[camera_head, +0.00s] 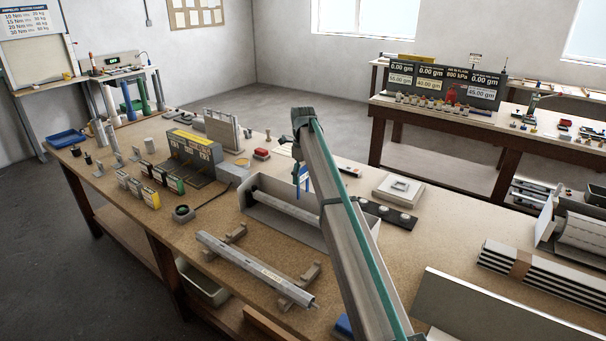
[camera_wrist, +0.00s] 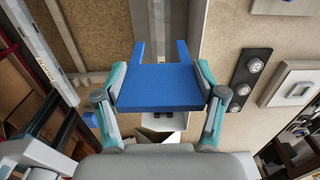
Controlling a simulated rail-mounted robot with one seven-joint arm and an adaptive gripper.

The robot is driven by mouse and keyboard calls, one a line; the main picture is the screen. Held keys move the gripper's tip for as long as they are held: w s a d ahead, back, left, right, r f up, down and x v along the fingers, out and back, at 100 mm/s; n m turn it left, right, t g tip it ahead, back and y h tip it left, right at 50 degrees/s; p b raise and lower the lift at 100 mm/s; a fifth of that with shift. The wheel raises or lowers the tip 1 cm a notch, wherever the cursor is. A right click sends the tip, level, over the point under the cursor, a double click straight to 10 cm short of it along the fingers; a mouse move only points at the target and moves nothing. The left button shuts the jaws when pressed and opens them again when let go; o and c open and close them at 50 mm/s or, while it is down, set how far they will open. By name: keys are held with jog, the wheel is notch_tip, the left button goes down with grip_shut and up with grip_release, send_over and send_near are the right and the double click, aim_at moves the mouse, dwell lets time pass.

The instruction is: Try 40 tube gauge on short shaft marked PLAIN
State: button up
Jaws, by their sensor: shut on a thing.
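My gripper (camera_wrist: 160,95) is shut on a blue fork-shaped gauge (camera_wrist: 157,88), with its two prongs pointing up the picture in the wrist view. The gauge also shows in the head view (camera_head: 302,180), beside my arm, with a pale label. Its open gap lies over a grey trough (camera_head: 258,212) in the wrist view; whether it touches anything there I cannot tell. A round grey shaft (camera_head: 280,205) lies in that trough, partly behind my arm. A longer grey profile (camera_head: 250,265) with a label rests on two wooden cradles, nearer the front.
Label stands (camera_head: 140,190) and a grey rack with yellow top (camera_head: 190,146) stand left of the trough. A dark strip with round knobs (camera_head: 388,211) and a pale square block (camera_head: 398,188) lie to its right. Stacked profiles (camera_head: 545,275) lie at right.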

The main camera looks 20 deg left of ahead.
jog(key=b, duration=0.2)
send_over(303, 211)
jog(key=shift+f, duration=3.55)
jog(key=shift+f+b, duration=0.7)
jog(key=shift+f, duration=2.5)
jog(key=shift+r, duration=0.15)
jog(key=shift+r+p, duration=2.05)
jog(key=shift+r, duration=3.35)
